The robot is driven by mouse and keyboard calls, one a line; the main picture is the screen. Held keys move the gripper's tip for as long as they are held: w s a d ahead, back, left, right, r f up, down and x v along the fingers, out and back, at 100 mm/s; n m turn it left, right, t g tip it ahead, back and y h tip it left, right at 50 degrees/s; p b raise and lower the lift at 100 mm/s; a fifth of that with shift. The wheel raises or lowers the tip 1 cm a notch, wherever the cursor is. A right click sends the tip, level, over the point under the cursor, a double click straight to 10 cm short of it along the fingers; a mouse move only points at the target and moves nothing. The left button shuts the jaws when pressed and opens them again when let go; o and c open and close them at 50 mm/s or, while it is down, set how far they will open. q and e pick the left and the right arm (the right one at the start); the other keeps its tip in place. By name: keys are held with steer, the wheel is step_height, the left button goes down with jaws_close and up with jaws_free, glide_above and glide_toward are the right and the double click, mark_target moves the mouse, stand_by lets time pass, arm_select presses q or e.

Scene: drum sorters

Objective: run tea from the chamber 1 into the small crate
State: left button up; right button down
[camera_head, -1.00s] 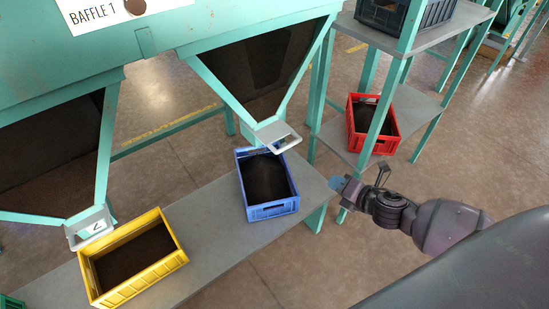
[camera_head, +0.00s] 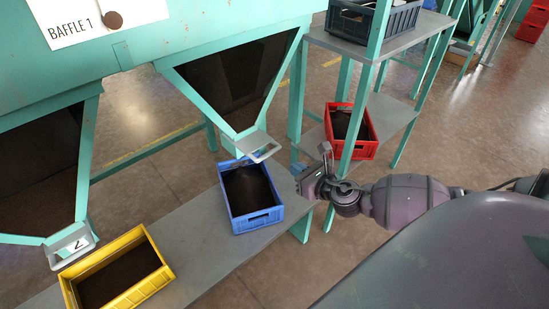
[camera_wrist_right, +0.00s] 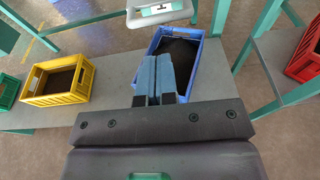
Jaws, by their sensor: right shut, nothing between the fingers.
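Two green hoppers with dark insides hang from the machine, the left one (camera_head: 40,170) ending in a grey slide handle (camera_head: 70,246) and the right one (camera_head: 232,82) ending in another grey handle (camera_head: 257,146). Below the right hopper a blue crate (camera_head: 258,222) with dark tea stands on the grey bench. A yellow crate (camera_head: 158,281), also holding dark tea, stands below the left hopper. My right gripper (camera_head: 302,176) is shut and empty, just right of the blue crate; in the right wrist view its blue fingers (camera_wrist_right: 155,78) overlap that crate. The chamber numbers are not clear. My left gripper is out of view.
A red crate (camera_head: 362,150) with dark contents sits on a shelf to the right, behind green posts. A dark crate (camera_head: 352,24) is on the shelf above. The grey bench (camera_head: 205,243) is bare between the yellow and blue crates.

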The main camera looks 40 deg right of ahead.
mark_target(271, 154)
arm_select(q)
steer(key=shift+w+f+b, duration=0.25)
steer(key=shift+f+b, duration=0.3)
steer(key=shift+b, duration=0.25)
arm_select(e)
steer(key=x, duration=0.9)
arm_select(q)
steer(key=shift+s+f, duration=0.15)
arm_select(e)
steer(key=w, duration=0.4)
steer(key=shift+w+a+r+p, duration=0.1)
steer(key=shift+a+p, duration=0.1)
steer(key=shift+p, duration=0.1)
steer(key=shift+w, duration=0.3)
steer(key=shift+r, duration=0.1)
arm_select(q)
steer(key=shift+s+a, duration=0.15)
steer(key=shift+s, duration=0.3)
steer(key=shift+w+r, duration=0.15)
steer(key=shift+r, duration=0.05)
arm_select(e)
steer(key=shift+w+r, duration=0.1)
